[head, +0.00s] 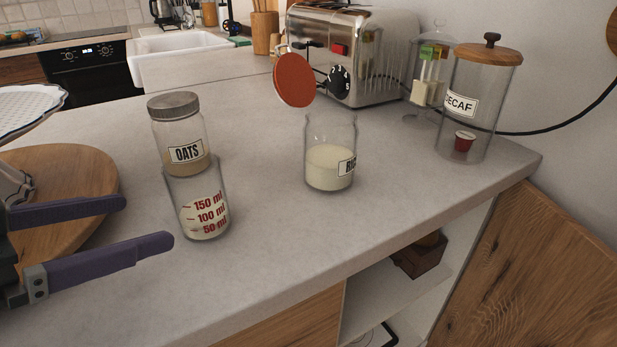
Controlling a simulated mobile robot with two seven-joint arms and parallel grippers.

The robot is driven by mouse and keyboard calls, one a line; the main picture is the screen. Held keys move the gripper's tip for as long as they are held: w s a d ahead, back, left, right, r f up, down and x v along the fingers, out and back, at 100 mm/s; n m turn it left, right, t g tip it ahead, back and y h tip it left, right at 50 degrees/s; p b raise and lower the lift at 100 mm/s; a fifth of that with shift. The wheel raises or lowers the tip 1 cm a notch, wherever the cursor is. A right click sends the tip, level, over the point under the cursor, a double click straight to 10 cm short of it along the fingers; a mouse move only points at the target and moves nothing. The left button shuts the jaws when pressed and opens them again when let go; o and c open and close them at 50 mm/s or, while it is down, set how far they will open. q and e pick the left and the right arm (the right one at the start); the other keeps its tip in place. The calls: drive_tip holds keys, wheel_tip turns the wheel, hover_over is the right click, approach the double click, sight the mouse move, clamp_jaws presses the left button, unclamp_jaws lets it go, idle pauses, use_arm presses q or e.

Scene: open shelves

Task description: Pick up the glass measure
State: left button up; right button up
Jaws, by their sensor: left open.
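The glass measure (203,211) is a clear cup with red marks for 50, 100 and 150 ml. It stands upright on the grey worktop (262,262), with something pale inside its lower part. My left gripper (148,221) comes in from the left edge with two purple fingers apart and nothing between them. Its fingertips point right towards the measure, and the nearer tip ends just short of it in the picture. My right gripper is not in view.
An oats jar (177,112) stands close behind the measure. A glass jar of pale grains (330,168) stands to the right, with a red-brown round lid (294,80) above it. A wooden board (85,170) lies left. A toaster (385,45) and decaf jar (480,75) stand behind.

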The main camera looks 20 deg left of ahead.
sight(179, 205)
use_arm(q)
drive_tip(key=shift+w+f, duration=0.2)
drive_tip(key=shift+w, duration=0.15)
drive_tip(key=x, duration=0.3)
drive_tip(key=shift+w+r, duration=0.1)
drive_tip(key=shift+x, duration=3.15)
drive_tip(key=shift+w+a+r, duration=0.1)
drive_tip(key=shift+a, duration=0.05)
drive_tip(key=shift+c, duration=0.2)
drive_tip(key=c, duration=1.4)
drive_tip(key=shift+c, duration=0.2)
